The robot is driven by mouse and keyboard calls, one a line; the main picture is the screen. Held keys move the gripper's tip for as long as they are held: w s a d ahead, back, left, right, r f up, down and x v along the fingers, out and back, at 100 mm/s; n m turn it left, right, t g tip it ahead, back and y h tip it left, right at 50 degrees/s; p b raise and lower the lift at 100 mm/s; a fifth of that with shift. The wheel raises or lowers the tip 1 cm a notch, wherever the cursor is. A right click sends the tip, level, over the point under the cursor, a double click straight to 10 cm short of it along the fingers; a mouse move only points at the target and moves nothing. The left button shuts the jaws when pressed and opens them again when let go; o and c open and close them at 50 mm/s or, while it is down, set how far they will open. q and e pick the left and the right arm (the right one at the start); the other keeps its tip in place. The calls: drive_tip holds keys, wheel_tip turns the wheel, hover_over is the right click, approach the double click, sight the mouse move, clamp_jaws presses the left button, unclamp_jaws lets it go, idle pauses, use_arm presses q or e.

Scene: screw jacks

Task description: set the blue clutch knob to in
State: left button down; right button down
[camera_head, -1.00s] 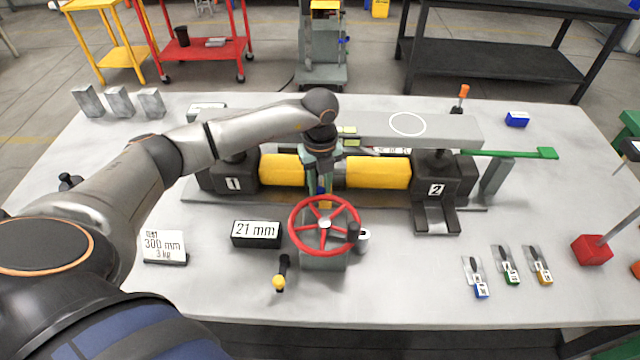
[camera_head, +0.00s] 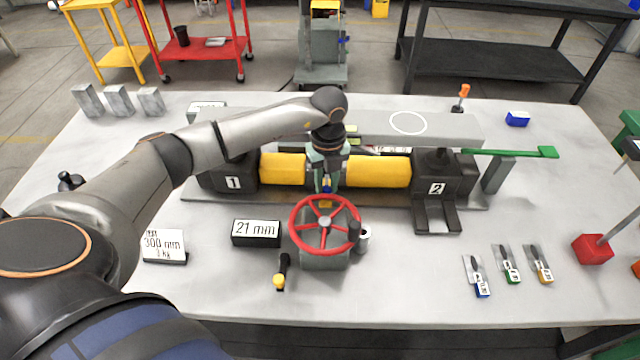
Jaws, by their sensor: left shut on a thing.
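The blue clutch knob (camera_head: 326,188) shows as a small blue patch just behind the red handwheel (camera_head: 300,238), above a small yellow part. My left gripper (camera_head: 326,184) reaches down over it from above, between the two yellow cylinders. Its fingers are shut on the blue knob, which they mostly hide. How far in or out the knob sits cannot be told from this view. My right gripper is not in view.
Black jack blocks 1 (camera_head: 215,180) and 2 (camera_head: 455,190) flank the knob under a grey beam (camera_head: 450,128). A black 21 mm block (camera_head: 256,234) and a yellow-tipped lever (camera_head: 281,272) stand at front left. Several small tagged tools lie at front right.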

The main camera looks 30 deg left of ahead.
use_arm(q)
drive_tip(key=w+d, duration=0.1)
drive_tip(key=d, duration=0.2)
drive_tip(key=shift+w+r, duration=0.1)
drive_tip(key=shift+w, duration=0.3)
drive_tip(key=c, duration=0.7)
unclamp_jaws()
drive_tip(key=shift+o, duration=0.2)
wheel_tip(320, 180, up, 12)
drive_tip(key=b, duration=0.1)
drive_tip(key=shift+r+b, duration=0.25)
drive_tip(key=shift+b, duration=0.15)
